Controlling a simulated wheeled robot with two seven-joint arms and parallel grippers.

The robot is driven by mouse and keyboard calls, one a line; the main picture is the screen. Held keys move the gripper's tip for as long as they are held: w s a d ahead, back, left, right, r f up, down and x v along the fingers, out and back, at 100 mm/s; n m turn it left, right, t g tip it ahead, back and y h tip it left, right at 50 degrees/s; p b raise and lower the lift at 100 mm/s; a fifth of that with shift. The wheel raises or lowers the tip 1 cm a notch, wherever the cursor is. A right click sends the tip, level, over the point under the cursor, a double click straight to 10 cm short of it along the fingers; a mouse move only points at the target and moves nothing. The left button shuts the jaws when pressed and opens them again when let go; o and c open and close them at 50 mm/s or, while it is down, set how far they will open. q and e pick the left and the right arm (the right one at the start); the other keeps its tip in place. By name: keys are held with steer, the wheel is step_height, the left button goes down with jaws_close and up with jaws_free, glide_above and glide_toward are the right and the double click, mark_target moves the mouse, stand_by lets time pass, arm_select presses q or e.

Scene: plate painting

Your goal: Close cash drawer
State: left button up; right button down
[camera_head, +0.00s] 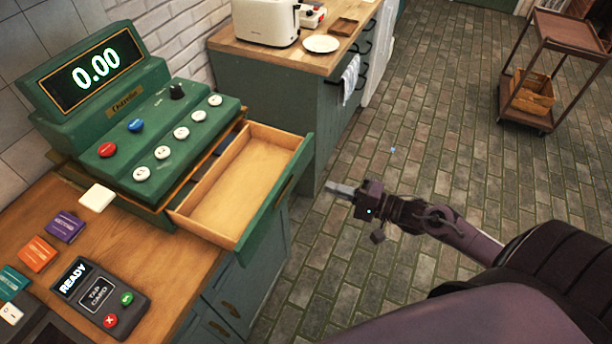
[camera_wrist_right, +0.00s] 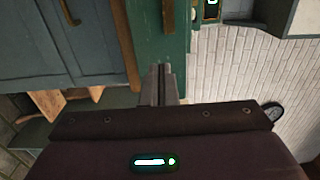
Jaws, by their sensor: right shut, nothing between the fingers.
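The green cash register (camera_head: 125,110) stands on the wooden counter, its display reading 0.00. Its cash drawer (camera_head: 240,185) is pulled out to the right and looks empty, with a green front panel (camera_head: 283,190). My right gripper (camera_head: 332,189) is shut and empty. It is to the right of the drawer front, apart from it in the head view. In the right wrist view my right gripper's fingers (camera_wrist_right: 160,78) point toward a green surface; whether they touch it cannot be told. My left gripper is not in view.
A card reader (camera_head: 100,297) showing READY and several coloured cards lie on the wooden counter (camera_head: 185,275). A second counter (camera_head: 290,55) with a toaster (camera_head: 266,22) and a white plate (camera_head: 321,43) stands behind. A wooden cart (camera_head: 555,75) is at the upper right. The floor between is clear.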

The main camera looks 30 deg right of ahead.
mark_target(257, 167)
steer(key=p+x, duration=0.1)
steer(key=x, duration=0.5)
steer(key=shift+w+r, duration=0.1)
steer(key=shift+w, duration=0.05)
steer(key=shift+x, duration=0.8)
steer(key=b+x, duration=0.2)
steer(key=x, duration=0.5)
steer(key=b+x, duration=0.2)
steer(key=x, duration=0.5)
steer(key=shift+w+a+f+b, duration=0.1)
steer(key=shift+a+f+b, duration=0.1)
steer(key=shift+b, duration=0.1)
steer(key=shift+w+a, duration=0.15)
steer(key=shift+w, duration=0.05)
steer(key=shift+r, duration=0.1)
steer(key=shift+s, duration=0.15)
